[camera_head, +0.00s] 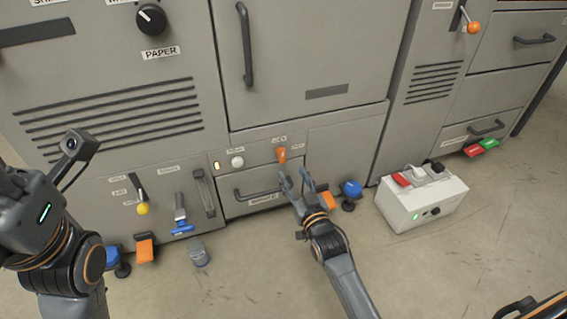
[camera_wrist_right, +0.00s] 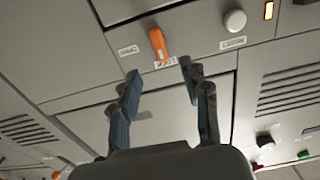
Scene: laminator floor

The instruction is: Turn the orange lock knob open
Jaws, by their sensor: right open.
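The orange lock knob (camera_head: 282,155) sits on the panel strip of the grey machine, above a drawer with a dark handle. In the right wrist view the knob (camera_wrist_right: 158,44) is a small orange lever with a white label at its lower end. My right gripper (camera_head: 304,178) is open and empty, just below and right of the knob in the head view. In the right wrist view its fingertips (camera_wrist_right: 159,72) are spread, with the knob beyond them and between them, apart from both. My left arm is at the left edge of the head view; its fingers are not in view.
A white round button (camera_head: 237,162) and a lit amber indicator (camera_head: 216,165) are left of the knob. The drawer handle (camera_head: 258,194) is below. Open floor lies in front.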

